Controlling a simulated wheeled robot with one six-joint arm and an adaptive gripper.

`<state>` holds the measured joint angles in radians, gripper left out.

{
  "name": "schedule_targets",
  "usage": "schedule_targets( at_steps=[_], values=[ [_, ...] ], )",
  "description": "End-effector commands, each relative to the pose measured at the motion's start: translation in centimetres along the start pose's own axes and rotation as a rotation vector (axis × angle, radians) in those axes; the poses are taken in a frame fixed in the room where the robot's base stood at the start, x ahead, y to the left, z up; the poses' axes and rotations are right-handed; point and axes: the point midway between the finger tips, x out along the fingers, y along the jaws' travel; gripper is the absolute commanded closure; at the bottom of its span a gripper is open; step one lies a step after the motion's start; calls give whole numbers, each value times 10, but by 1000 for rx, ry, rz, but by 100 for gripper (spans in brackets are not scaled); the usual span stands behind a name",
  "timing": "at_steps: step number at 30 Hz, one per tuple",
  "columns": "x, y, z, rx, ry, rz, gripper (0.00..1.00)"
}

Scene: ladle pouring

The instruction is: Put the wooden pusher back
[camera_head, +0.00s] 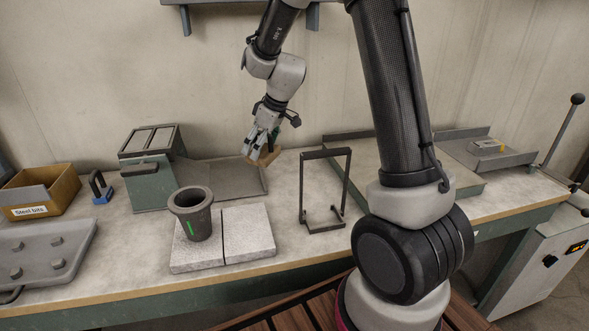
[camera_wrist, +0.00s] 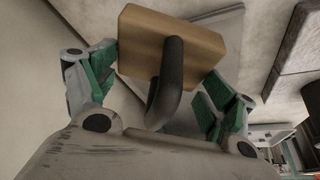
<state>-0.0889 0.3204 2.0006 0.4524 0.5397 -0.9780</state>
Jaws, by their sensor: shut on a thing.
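My gripper (camera_head: 259,146) hangs over the back of the workbench, above the right side of a grey metal tray. It is shut on the wooden pusher (camera_head: 269,156), a tan wooden block. In the wrist view the block (camera_wrist: 170,42) shows with its dark curved handle (camera_wrist: 165,85) running back between the green-padded fingers. In the head view the fingers and wrist cover part of the pusher. The pusher appears held above the tray (camera_head: 225,176), though the exact gap is hard to tell.
A green box-shaped machine (camera_head: 150,183) adjoins the tray on the left. A dark crucible (camera_head: 193,214) stands on pale slabs (camera_head: 250,232) in front. A black upright frame stand (camera_head: 325,190) is to the right. A yellow bin (camera_head: 40,191) sits far left.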

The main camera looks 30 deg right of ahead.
Motion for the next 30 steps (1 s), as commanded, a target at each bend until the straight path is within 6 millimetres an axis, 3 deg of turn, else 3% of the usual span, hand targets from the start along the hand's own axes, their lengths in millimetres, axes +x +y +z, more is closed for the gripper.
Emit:
schedule_targets(
  at_steps=[9,14,17,30],
  values=[
    [27,-60,-3,-475,2,-202,44],
    [31,-72,-3,-593,3,-249,44],
    [29,-61,3,-610,3,-255,44],
    [5,48,61,-607,2,-253,44]
  ],
)
